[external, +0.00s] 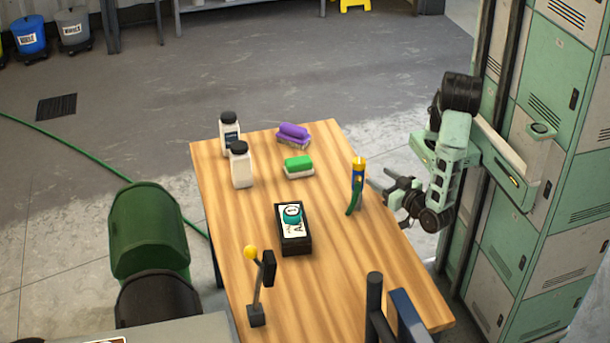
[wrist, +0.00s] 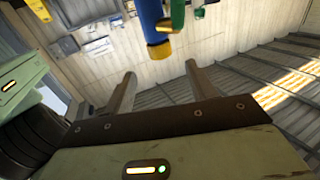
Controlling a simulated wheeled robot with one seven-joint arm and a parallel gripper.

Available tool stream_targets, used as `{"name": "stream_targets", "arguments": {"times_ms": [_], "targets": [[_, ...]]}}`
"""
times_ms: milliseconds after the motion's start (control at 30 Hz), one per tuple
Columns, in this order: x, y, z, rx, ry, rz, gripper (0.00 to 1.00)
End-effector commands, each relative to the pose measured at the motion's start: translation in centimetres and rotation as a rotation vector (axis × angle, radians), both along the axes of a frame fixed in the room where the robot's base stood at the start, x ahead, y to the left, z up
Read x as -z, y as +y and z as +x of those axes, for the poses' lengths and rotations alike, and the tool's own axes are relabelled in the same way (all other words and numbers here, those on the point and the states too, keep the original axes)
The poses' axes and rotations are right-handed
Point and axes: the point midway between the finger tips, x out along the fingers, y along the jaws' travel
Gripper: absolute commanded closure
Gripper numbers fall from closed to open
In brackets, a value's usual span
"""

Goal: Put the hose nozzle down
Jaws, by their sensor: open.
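The hose nozzle (external: 358,178) is blue with a yellow top and a green lever. It stands upright at the right edge of the wooden table (external: 335,260). My gripper (external: 379,193) is just right of it, reaching sideways toward it, with its fingers apart and empty. In the wrist view the nozzle (wrist: 152,25) shows beyond the fingertips, its upper part in the picture cut off. The open gripper (wrist: 160,82) has clear space between its fingers there. The nozzle looks apart from both fingers.
A black box with a teal-topped item (external: 293,230) lies left of the nozzle. A green sponge (external: 298,165), a purple brush (external: 293,133) and two white bottles (external: 241,168) stand farther back. A yellow-knobbed lever (external: 257,285) is near the front. Green lockers (external: 545,150) rise close behind my arm.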

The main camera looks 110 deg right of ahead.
Motion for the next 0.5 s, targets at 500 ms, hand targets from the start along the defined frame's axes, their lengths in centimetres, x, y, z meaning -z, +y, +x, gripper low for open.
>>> {"name": "stream_targets", "arguments": {"times_ms": [500], "targets": [[2.4, 5.7, 6.2, -0.358, 0.105, 0.439, 0.43]]}}
